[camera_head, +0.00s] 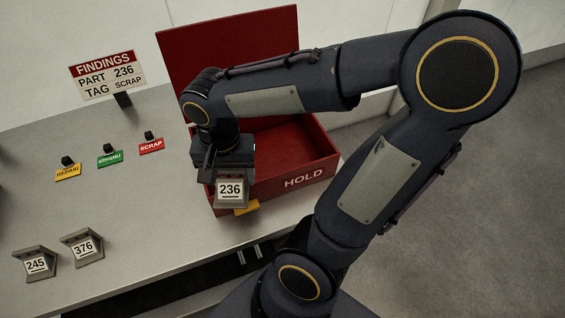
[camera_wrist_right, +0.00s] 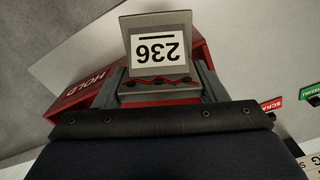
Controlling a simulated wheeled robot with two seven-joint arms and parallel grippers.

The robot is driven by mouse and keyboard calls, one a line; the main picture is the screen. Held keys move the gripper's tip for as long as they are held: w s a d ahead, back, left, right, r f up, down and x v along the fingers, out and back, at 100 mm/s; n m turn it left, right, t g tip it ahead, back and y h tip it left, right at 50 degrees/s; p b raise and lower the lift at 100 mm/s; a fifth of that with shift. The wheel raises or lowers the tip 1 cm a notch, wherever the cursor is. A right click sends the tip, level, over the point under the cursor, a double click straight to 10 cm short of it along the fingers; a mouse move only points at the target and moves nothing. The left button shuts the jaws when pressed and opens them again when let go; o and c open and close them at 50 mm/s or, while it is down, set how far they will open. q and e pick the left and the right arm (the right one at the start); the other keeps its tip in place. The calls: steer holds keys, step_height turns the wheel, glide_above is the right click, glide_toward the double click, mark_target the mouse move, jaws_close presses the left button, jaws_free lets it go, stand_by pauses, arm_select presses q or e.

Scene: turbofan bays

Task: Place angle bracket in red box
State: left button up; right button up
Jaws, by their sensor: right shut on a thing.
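The angle bracket marked 236 (camera_head: 231,190) is grey metal with a white label; in the right wrist view the bracket (camera_wrist_right: 172,60) shows a jagged red mark near its bend. My right gripper (camera_head: 230,174) is shut on it, and the fingers (camera_wrist_right: 160,88) flank it in the wrist view. The red box (camera_head: 318,168) is marked HOLD and stands with its lid raised at the back. The bracket appears over the box's front left part in the head view; its height above the box cannot be told. My left gripper is not in view.
Brackets 245 (camera_head: 37,263) and 376 (camera_head: 83,247) stand at the bench's front left. Yellow REPAIR (camera_head: 68,172), green (camera_head: 110,158) and red SCRAP (camera_head: 151,146) tags lie behind. A findings sign (camera_head: 107,75) reads part 236, tag scrap. A yellow piece (camera_head: 246,207) shows below bracket 236.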

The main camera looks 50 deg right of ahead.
steer(key=shift+s+d, duration=0.1)
steer(key=shift+d, duration=0.25)
steer(key=w+d+f+p, duration=0.1)
steer(key=w+d+f, duration=0.2)
steer(key=w+d, duration=0.2)
steer(key=shift+w+d+f+p, duration=0.2)
steer(key=shift+w+d+p, duration=0.1)
steer(key=w+d+f, duration=0.2)
steer(key=f, duration=0.1)
steer(key=w+d+f, duration=0.1)
steer(key=f, duration=0.1)
steer(key=shift+w+d+f+p, duration=0.1)
steer(key=shift+w+d+p, duration=0.1)
steer(key=shift+p, duration=0.15)
steer(key=shift+c, duration=0.6)
steer(key=shift+w+d+f, duration=0.25)
steer(key=shift+f, duration=0.25)
step_height(320, 180, down, 3)
steer(key=shift+f, duration=0.15)
